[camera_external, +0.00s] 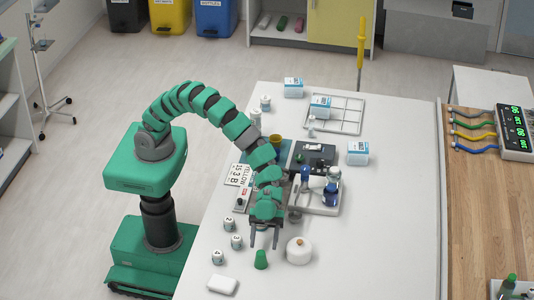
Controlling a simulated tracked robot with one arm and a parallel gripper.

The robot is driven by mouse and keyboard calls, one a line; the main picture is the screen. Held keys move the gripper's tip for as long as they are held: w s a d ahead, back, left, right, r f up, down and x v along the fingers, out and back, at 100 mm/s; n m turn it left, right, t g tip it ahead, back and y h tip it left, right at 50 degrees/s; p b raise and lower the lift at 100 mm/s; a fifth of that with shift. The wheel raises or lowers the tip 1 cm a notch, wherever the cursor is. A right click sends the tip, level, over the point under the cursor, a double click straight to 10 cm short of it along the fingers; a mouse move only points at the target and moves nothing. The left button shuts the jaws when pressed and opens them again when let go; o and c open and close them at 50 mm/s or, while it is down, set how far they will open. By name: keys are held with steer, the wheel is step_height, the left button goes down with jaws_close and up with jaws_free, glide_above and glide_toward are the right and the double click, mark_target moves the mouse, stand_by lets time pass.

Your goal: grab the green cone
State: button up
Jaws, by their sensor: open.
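The green cone (261,260) stands upright on the white table, near its front part. My gripper (264,246) is open, pointing down and toward the front of the table. Its two dark fingers are spread just behind and above the cone in the picture. I cannot tell how far apart in height they are. Nothing shows between the fingers.
A white round pot (299,251) stands close right of the cone. Small numbered cups (237,242) stand to the left, and a white block (222,285) lies at front left. A tray with blue flasks (325,197) is behind. The table's right side is clear.

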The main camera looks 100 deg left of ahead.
mark_target(261, 253)
steer(key=x, duration=0.1)
steer(key=b+x, duration=0.1)
steer(key=x, duration=0.2)
steer(key=shift+s+d+f, duration=0.1)
steer(key=shift+s+f, duration=0.05)
steer(key=shift+s, duration=0.15)
steer(key=shift+w+d, duration=0.15)
steer(key=shift+d, duration=0.3)
steer(key=c, duration=1)
